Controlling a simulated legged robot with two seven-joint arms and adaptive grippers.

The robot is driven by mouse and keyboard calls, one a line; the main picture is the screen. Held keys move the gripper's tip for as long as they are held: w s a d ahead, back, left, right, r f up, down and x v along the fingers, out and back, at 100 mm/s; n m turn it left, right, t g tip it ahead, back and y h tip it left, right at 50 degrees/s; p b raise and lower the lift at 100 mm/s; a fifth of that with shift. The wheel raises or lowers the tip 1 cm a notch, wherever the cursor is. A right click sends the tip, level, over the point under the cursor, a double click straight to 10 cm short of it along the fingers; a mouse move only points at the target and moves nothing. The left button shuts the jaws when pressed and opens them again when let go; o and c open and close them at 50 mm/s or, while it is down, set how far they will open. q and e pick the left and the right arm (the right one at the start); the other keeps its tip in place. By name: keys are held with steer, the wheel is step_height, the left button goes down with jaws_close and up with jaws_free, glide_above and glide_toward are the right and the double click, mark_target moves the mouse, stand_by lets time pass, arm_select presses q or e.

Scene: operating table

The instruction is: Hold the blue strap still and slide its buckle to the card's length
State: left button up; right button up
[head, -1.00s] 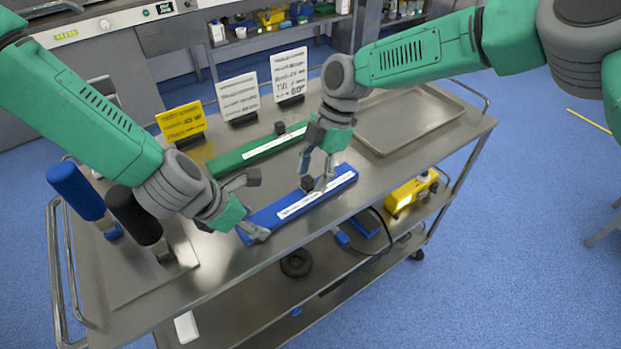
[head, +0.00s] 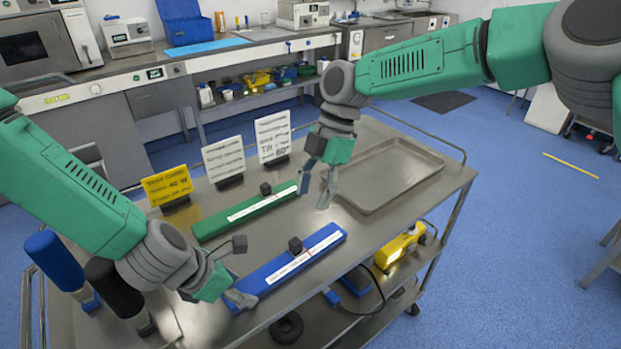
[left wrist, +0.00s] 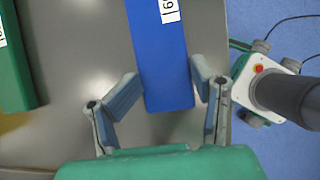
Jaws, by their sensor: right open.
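The blue strap (head: 270,277) lies on the steel cart top and carries a white scale strip. Its buckle, a small dark block (head: 295,244), sits near mid-length at the far edge. My left gripper (head: 238,270) is open at the strap's near left end; in the left wrist view its fingers lie either side of the blue strap (left wrist: 165,60), and contact is unclear. My right gripper (head: 314,190) is open and empty, beyond the blue strap near the green strap's right end. A yellow card (head: 167,186) and two white cards (head: 223,160) (head: 272,137) stand behind; their text is mostly unreadable.
A green strap (head: 245,215) with its own dark block (head: 265,189) lies behind the blue one. An empty metal tray (head: 425,165) is at right. Blue and black-handled upright objects (head: 52,258) (head: 118,290) stand at left. A yellow device (head: 400,247) is on the lower shelf.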

arm_select(q)
steer(key=o, duration=0.6)
steer(key=shift+s+f, duration=0.15)
steer(key=shift+o, duration=0.3)
